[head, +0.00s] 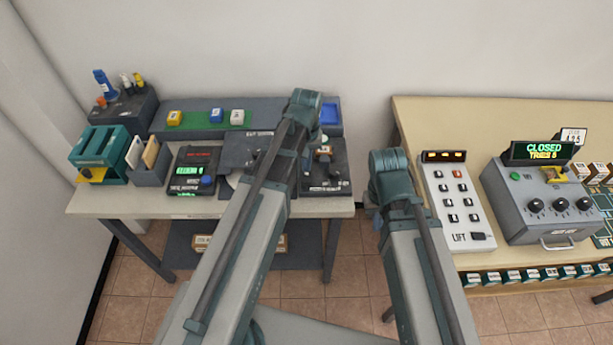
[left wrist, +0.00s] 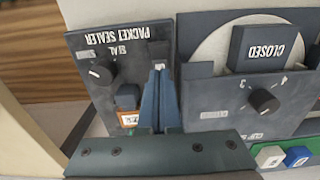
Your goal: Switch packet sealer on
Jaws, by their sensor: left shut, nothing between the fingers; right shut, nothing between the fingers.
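The packet sealer is a dark panel, marked PACKET SEALER in the left wrist view (left wrist: 88,55), where its lettering appears upside down. It carries a round black knob (left wrist: 102,73) with a white pointer and a small block with an orange-and-white label (left wrist: 128,118). In the head view the sealer (head: 337,172) sits at the right end of the grey table, partly behind my left arm. My left gripper (left wrist: 158,72) is shut and empty, its blue fingers over the panel, right of the knob; contact cannot be told. My right gripper (head: 377,222) is shut, mostly hidden by its arm.
A panel with a CLOSED block (left wrist: 265,47) and numbered dial (left wrist: 263,101) adjoins the sealer. A black device with green digits (head: 190,172) and a teal holder (head: 100,150) stand left. A LIFT keypad (head: 458,200) and grey CLOSED box (head: 545,205) occupy the right table.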

